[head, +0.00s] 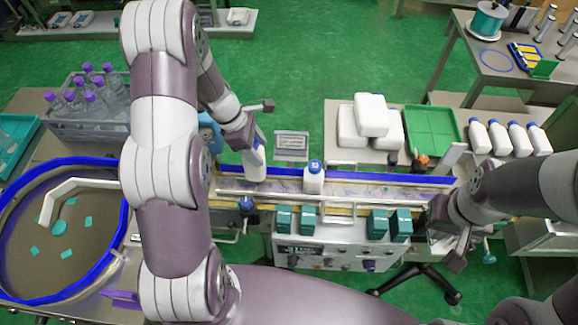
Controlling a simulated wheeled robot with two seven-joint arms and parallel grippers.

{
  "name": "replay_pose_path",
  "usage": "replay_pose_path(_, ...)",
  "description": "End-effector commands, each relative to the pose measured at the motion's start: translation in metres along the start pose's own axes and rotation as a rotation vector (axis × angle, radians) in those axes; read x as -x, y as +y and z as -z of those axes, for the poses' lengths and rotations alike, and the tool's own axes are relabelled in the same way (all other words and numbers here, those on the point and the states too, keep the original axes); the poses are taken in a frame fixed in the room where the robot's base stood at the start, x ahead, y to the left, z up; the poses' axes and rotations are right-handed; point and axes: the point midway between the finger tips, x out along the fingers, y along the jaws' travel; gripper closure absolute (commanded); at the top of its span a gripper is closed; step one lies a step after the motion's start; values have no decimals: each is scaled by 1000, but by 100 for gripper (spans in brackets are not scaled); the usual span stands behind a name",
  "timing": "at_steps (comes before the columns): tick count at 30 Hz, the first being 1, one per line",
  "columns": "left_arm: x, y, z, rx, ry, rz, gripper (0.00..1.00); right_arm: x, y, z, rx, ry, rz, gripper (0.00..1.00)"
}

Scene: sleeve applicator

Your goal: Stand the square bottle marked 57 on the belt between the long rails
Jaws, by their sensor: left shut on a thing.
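My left gripper (250,139) is shut on a white bottle (255,164) with a blue cap. It holds the bottle slightly tilted, over or at the left part of the belt between the rails. I cannot tell whether its base touches the belt. A second white bottle (314,181) with a blue cap stands upright on the belt (375,190) to the right. No number is readable on either bottle, so I cannot tell which is marked 57. My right gripper (441,222) is at the belt's right end. Its fingers are too unclear to judge.
A round blue-rimmed turntable (85,270) lies at left, with a crate of purple-capped bottles (92,130) behind it. Several teal boxes (377,224) stand along the belt's front.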

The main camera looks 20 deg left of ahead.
Motion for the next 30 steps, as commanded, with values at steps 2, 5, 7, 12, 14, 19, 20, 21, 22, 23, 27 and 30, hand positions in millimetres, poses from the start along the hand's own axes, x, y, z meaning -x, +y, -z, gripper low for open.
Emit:
replay_pose_path(2, -16, -2, 7, 4, 0, 7, 100, 4, 0, 0, 0, 0, 0, 100)
replay_pose_path(5, -35, -1, 14, 3, 0, 5, 100, 6, 0, 1, 0, 0, 0, 100)
replay_pose_path(7, -44, -1, 18, 2, 1, 4, 100, 6, 0, 1, 0, 0, 0, 100)
replay_pose_path(12, -74, -2, 30, 3, 0, 5, 100, 10, 0, 1, 0, 0, 0, 100)
replay_pose_path(14, -80, -1, 34, 1, 1, 3, 100, 11, 0, 1, 0, 0, 0, 100)
replay_pose_path(19, -83, -1, 35, 0, 2, 0, 100, 10, 0, 1, 0, 0, 0, 100)
replay_pose_path(20, -83, -1, 35, 0, 2, 0, 100, 10, 0, 1, 0, 0, 0, 100)
replay_pose_path(21, -83, -1, 35, 1, 2, 0, 100, 10, 0, 1, 0, 0, 0, 100)
replay_pose_path(22, -84, -1, 35, 1, 2, 0, 100, 10, 0, 1, 0, 0, 0, 100)
replay_pose_path(23, -84, -1, 35, 1, 2, 0, 100, 9, 0, 1, 0, 0, 0, 100)
replay_pose_path(27, -87, -1, 36, 1, 2, 1, 32, 6, 0, 1, 0, 0, 0, 100)
replay_pose_path(30, -86, -1, 36, 1, 2, 1, 16, 7, 0, 1, 0, 0, 0, 100)
